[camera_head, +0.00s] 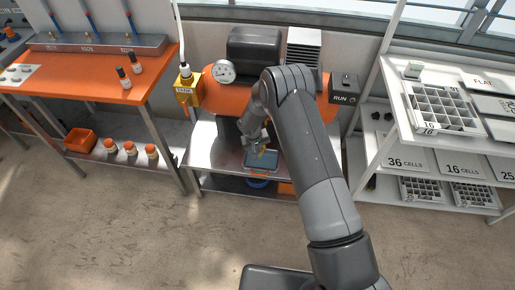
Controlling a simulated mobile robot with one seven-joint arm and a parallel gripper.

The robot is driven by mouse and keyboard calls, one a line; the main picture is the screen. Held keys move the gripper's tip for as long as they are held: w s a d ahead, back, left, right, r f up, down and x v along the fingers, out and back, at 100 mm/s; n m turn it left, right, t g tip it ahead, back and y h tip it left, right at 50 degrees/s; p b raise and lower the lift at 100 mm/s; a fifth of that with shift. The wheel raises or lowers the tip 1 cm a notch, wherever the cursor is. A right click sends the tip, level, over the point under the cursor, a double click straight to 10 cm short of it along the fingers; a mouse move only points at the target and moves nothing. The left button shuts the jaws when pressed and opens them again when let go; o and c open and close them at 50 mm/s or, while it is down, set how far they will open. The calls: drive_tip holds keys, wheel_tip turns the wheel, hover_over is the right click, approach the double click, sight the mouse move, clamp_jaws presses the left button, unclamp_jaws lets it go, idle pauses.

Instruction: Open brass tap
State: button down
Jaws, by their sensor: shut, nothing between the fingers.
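A small brass-yellow spot (263,152) shows right beside the fingertips and may be the brass tap. It is too small to tell its handle position or whether the fingers touch it. A blue-grey flat tray-like thing (262,160) lies just below the gripper. My arm hides much of the area to the right.
A dark tank-like machine (253,47) and a round gauge (224,71) stand behind. A yellow box (186,91) on a post is at left. An orange bench (110,88) stands left, a white tray shelf (440,137) right. The floor in front is clear.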

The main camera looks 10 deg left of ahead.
drive_tip(key=d+f+m+y, duration=0.1)
drive_tip(key=d+f+y, duration=0.2)
drive_tip(key=d+y, duration=0.3)
drive_tip(key=y, duration=0.4)
drive_tip(key=shift+d+y, duration=0.3)
idle(0.6)
drive_tip(key=shift+a, duration=0.15)
drive_tip(key=shift+a+f, duration=0.15)
drive_tip(key=shift+a, duration=0.5)
drive_tip(key=s+a+v, duration=0.1)
drive_tip(key=s+v, duration=0.1)
drive_tip(key=v, duration=1)
drive_tip(key=shift+r, duration=0.45)
